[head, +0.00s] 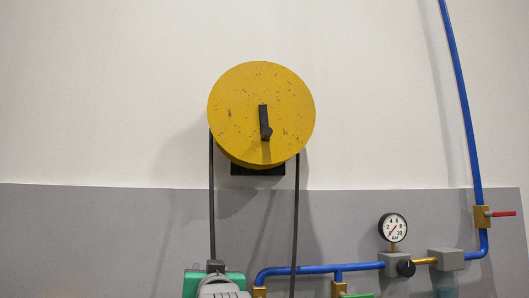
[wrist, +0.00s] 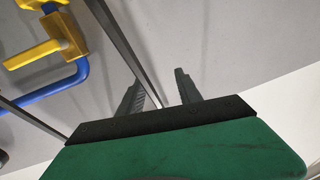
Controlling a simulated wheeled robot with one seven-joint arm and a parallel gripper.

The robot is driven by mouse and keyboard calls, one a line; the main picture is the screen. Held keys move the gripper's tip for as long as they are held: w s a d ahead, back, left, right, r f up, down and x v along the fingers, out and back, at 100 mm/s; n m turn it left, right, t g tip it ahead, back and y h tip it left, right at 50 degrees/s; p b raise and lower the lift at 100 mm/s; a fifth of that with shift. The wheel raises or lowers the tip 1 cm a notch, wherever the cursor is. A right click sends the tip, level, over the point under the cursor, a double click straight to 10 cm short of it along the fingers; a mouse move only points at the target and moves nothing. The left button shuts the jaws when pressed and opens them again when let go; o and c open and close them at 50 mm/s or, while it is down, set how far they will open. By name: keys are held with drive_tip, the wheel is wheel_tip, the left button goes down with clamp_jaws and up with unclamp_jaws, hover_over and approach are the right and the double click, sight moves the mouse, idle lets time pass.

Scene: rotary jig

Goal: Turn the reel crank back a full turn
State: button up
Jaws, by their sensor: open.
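The reel is a round yellow disc (head: 235,105) on the wall, upper middle in the head view. Its black crank (head: 263,117) sits on the disc's face and points down, with a dark knob (head: 266,133) at its lower end. My gripper (head: 215,265), green with dark fingers, is at the bottom of the head view, well below the reel and partly cut off. In the wrist view my gripper (wrist: 158,77) is open, its two ribbed fingers apart. The crank does not show in the wrist view.
Two dark lines, left (head: 211,195) and right (head: 295,210), hang from the reel. In the wrist view a grey strip (wrist: 130,50) runs down between the fingers. Blue pipes (head: 463,90), a pressure gauge (head: 393,227) and a red-handled valve (head: 502,214) are at right.

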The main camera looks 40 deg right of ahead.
drive_tip(key=s+d+r+m+t+h, duration=0.2)
drive_tip(key=s+d+r+h, duration=0.15)
drive_tip(key=r, duration=0.75)
drive_tip(key=m+t+h, duration=0.2)
drive_tip(key=h, duration=0.4)
approach(267, 137)
drive_tip(key=x, duration=0.3)
drive_tip(key=p+x, duration=0.2)
drive_tip(key=x, duration=0.1)
drive_tip(key=p+x, duration=0.1)
drive_tip(key=x, duration=0.3)
drive_tip(key=shift+r+p, duration=0.35)
drive_tip(key=shift+r, duration=0.05)
drive_tip(key=shift+w+d+r, duration=0.2)
drive_tip(key=shift+d, duration=0.05)
drive_tip(key=shift+c, duration=0.4)
clamp_jaws()
drive_tip(key=shift+f, duration=0.1)
